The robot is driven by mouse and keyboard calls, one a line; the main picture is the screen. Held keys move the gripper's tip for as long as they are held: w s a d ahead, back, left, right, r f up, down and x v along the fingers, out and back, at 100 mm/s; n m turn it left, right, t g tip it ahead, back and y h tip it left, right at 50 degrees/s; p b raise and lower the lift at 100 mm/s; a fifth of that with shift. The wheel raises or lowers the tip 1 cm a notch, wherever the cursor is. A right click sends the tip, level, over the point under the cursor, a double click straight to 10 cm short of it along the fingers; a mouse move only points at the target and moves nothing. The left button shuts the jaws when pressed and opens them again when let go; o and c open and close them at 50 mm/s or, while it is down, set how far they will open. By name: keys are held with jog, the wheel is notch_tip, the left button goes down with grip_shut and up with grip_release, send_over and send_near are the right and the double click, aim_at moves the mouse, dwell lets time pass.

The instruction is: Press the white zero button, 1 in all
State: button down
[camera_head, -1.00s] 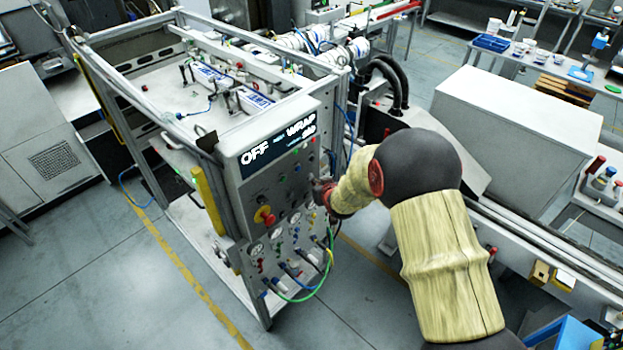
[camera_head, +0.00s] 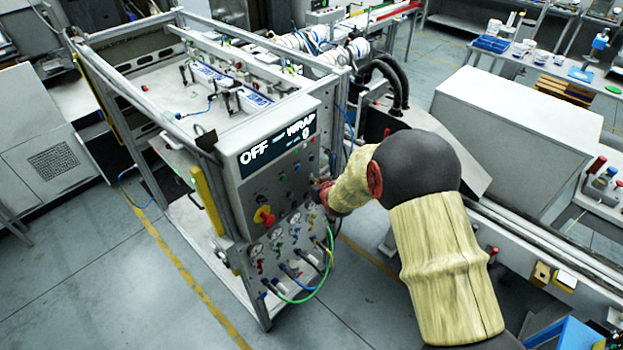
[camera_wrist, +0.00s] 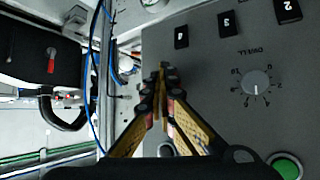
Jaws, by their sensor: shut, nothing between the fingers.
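The control panel (camera_head: 283,215) is the grey sloped face of the machine, with a lit display (camera_head: 278,143) reading OFF and WRAP at its top. My gripper (camera_head: 322,193) is at the panel's right edge in the head view, with its fingertips hard to make out. In the wrist view my gripper (camera_wrist: 163,70) is shut and empty, its fingers converging over the panel's edge. A pale round part (camera_wrist: 166,149) shows between the finger bases, mostly hidden. I cannot tell whether it is the white zero button, and cannot tell whether the fingers touch the panel.
In the wrist view a DWELL dial (camera_wrist: 256,83) and a green button (camera_wrist: 286,166) lie right of the fingers. A red-and-yellow emergency stop (camera_head: 264,215) and looping hoses (camera_head: 318,287) are lower on the panel. Open floor lies in front.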

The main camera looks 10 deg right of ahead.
jog(key=shift+s+d, duration=0.45)
jog(key=shift+s, duration=0.2)
jog(key=shift+s+d, duration=0.1)
jog(key=s+d, duration=0.1)
jog(key=s, duration=0.1)
jog(key=s+d, duration=0.1)
jog(key=s, duration=0.1)
jog(key=shift+d, duration=0.4)
jog(key=shift+w, duration=0.1)
dwell(0.6)
